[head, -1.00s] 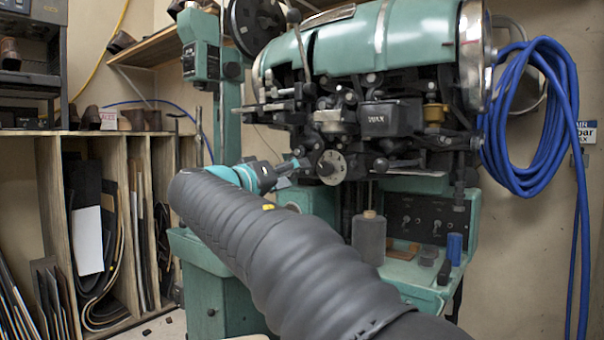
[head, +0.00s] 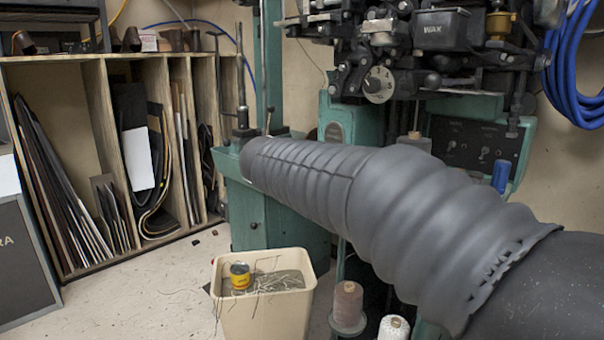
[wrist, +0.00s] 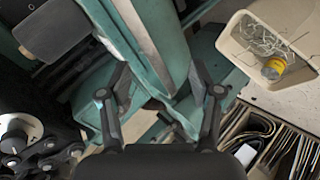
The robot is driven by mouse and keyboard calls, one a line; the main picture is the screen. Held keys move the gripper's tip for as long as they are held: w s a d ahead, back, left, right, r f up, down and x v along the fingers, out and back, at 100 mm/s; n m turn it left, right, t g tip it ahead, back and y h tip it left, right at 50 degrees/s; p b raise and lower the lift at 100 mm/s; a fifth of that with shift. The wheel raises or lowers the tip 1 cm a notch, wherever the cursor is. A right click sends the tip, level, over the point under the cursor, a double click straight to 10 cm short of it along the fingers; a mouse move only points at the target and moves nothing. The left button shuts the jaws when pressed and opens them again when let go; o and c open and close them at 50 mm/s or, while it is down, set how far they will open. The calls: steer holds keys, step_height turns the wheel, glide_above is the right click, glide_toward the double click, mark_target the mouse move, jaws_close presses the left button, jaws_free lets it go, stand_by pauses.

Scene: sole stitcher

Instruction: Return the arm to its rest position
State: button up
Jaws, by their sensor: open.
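My gripper (wrist: 160,75) shows in the wrist view with its two dark fingers spread wide and nothing held between them. Beyond the fingers is the green frame of the sole stitcher (wrist: 150,40). In the head view my arm in its grey ribbed sleeve reaches leftward across the front of the sole stitcher (head: 278,218), and my gripper is hidden there. The machine's dark mechanism with its round dial (head: 379,85) stands above and behind the arm. I cannot tell whether the gripper touches the machine.
A cream bin (head: 262,315) with scraps and a yellow can (head: 240,278) stands on the floor below the arm; it also shows in the wrist view (wrist: 235,50). Thread spools (head: 348,305) are close under the arm.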

steer(key=s+d+f+m+g+y, duration=0.1)
steer(key=s+d+f+y, duration=0.1)
steer(key=s, duration=0.8)
steer(key=s+d+f+m+g+y+p, duration=0.1)
steer(key=s+d+f, duration=0.4)
steer(key=s, duration=0.5)
steer(key=s+d+f+m+y, duration=0.3)
steer(key=s+f, duration=0.3)
steer(key=s, duration=0.4)
steer(key=shift+s+d+f+g, duration=0.2)
steer(key=shift+s+f+g, duration=0.05)
steer(key=shift+f+g, duration=0.15)
